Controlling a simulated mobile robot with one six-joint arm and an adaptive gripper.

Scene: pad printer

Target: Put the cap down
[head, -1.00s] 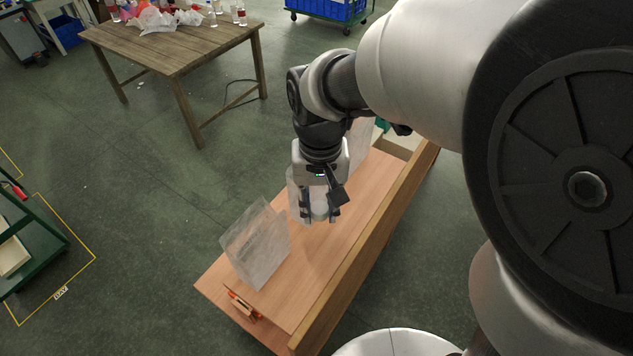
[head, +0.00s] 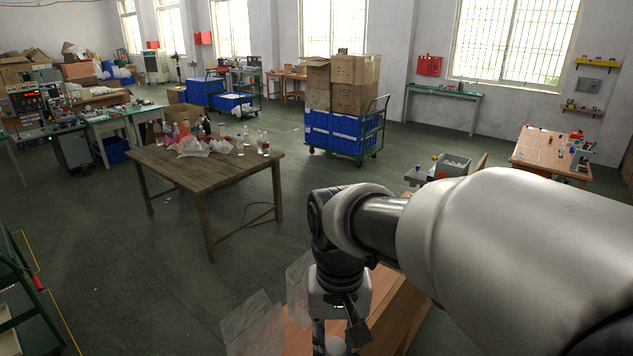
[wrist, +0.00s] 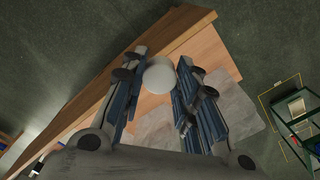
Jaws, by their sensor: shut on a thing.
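My gripper (head: 334,345) hangs over the wooden bench at the bottom of the head view, pointing down. Its fingertips are cut off by the picture's lower edge. In the wrist view my gripper (wrist: 160,82) has a finger on each side of a round white cap (wrist: 159,74) and is shut on it. Part of the white cap (head: 335,346) also shows in the head view. The light wooden bench (wrist: 203,50) lies beneath; whether the cap touches it I cannot tell.
A wooden table (head: 165,172) with bottles and crumpled plastic stands at the left. A trolley (head: 345,135) with blue crates and cardboard boxes stands further back. Open green floor lies between.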

